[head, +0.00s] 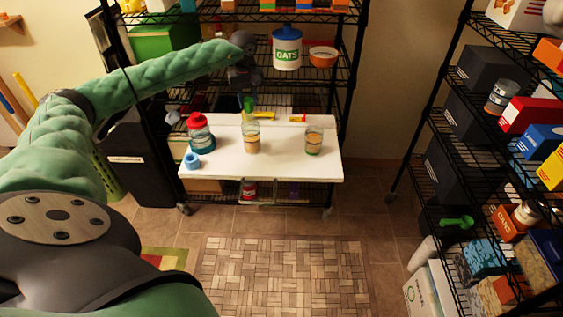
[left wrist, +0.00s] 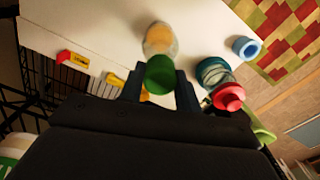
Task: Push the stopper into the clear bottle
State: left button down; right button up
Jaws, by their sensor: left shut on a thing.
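My left gripper (head: 248,92) is shut on a green stopper (head: 249,104) and holds it pointing down over the white tabletop (head: 225,160). The clear bottle (head: 251,138), with tan contents, stands upright directly below. The stopper lines up closely with its mouth; I cannot tell whether they touch. In the left wrist view, the green stopper (left wrist: 160,75) sits between the two dark fingers (left wrist: 160,84) and overlaps the near end of the bottle (left wrist: 160,40), hiding its mouth. My right gripper is not in view.
A teal jar with a red lid (head: 199,136) and a small blue ring-like cup (head: 191,161) stand left of the bottle. A similar glass jar (head: 314,140) stands right. Small yellow and red items lie along the back edge. A wire rack (head: 330,72) rises behind.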

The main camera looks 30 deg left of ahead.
pick_arm(q)
jog(key=shift+f, duration=0.15)
jog(key=shift+f+b, duration=0.35)
dwell(0.3)
jog(key=c, duration=0.9)
grip_release()
jog(key=shift+c, duration=1.4)
jog(key=shift+r, duration=0.2)
jog(key=shift+r+p, duration=0.3)
jog(key=shift+r, duration=0.55)
jog(key=shift+r, duration=0.1)
